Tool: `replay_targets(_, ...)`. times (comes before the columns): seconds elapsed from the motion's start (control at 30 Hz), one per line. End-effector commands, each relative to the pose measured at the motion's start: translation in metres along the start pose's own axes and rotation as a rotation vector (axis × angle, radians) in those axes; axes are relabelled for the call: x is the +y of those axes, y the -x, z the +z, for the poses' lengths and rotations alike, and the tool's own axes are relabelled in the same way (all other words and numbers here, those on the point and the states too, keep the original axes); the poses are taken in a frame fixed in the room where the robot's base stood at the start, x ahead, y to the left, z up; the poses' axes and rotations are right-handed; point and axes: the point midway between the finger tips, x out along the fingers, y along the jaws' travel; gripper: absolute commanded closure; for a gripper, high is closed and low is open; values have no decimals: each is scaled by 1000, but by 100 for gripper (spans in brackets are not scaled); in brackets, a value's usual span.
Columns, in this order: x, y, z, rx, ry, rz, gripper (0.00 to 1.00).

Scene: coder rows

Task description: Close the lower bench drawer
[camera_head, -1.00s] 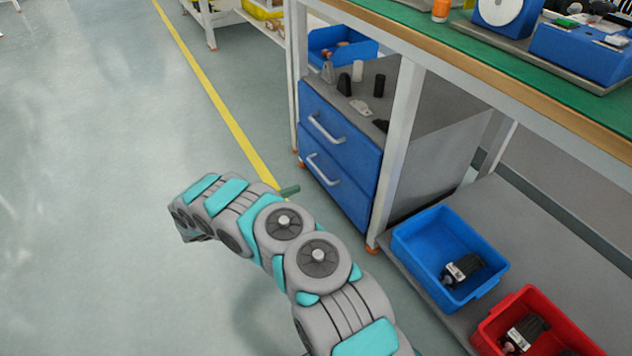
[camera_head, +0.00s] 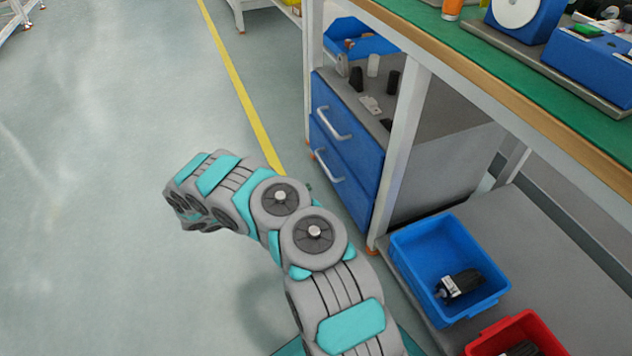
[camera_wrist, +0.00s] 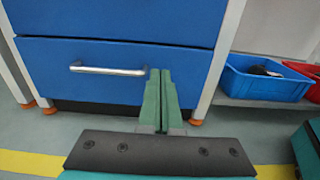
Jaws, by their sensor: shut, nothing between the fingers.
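The lower bench drawer (camera_head: 345,188) is the lower blue front of the grey cabinet under the bench, with a silver bar handle (camera_wrist: 108,70). Its front (camera_wrist: 105,92) looks about level with the upper drawer (camera_wrist: 120,20); I see no clear gap, but a small one is hard to tell. My gripper (camera_wrist: 160,75) is shut and empty. Its green fingers point at the lower drawer's front, just right of the handle. Whether the tips touch it I cannot tell. In the head view my arm hides most of the gripper.
A white bench leg (camera_head: 400,160) stands right of the drawers. A blue bin (camera_head: 425,262) and a red bin (camera_head: 490,343) sit on the low shelf to the right. Small parts lie on the cabinet top (camera_head: 425,105). The floor to the left is clear.

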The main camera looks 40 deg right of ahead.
Motion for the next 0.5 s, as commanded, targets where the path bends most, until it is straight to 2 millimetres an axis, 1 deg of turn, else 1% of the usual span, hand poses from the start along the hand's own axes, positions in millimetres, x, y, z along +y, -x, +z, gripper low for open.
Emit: replay_targets(0.5, -1, -97, 0, 0, 3, -4, 100)
